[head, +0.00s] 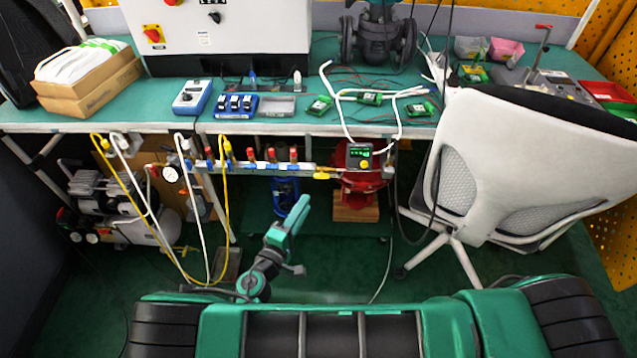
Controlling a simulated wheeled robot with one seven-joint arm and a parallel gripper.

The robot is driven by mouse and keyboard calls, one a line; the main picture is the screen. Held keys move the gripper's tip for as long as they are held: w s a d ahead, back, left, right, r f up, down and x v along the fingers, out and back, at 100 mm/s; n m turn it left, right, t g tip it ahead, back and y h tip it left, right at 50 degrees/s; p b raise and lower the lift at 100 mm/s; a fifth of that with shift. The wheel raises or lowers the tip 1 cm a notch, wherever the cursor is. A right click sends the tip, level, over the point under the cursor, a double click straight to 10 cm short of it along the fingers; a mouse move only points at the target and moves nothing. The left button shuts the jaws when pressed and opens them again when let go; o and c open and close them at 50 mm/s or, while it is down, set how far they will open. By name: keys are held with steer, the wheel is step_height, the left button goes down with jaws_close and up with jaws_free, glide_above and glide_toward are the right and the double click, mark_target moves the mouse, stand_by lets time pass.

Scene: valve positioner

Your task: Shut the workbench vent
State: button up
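A pipe manifold (262,166) runs along under the front edge of the workbench (290,127). It carries several small valves with red and blue handles. A yellow fitting (322,173) sits near its right end, beside a positioner with a lit green display (360,155). I cannot tell which of these parts is the vent, or whether it is open. My teal arm rises from the bottom, below the manifold and apart from it. A small dark grey part on it (297,269) may be my gripper; its fingers cannot be made out. Nothing is seen held.
A white office chair (520,165) stands at the right. A compressor (110,205) is under the bench at the left, with yellow and white hoses hanging to the floor. A red valve body (359,188) stands on a wooden block.

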mark_target(321, 178)
steer(key=x, duration=1)
steer(key=shift+w+d, duration=0.15)
steer(key=shift+w, duration=0.1)
jaws_close()
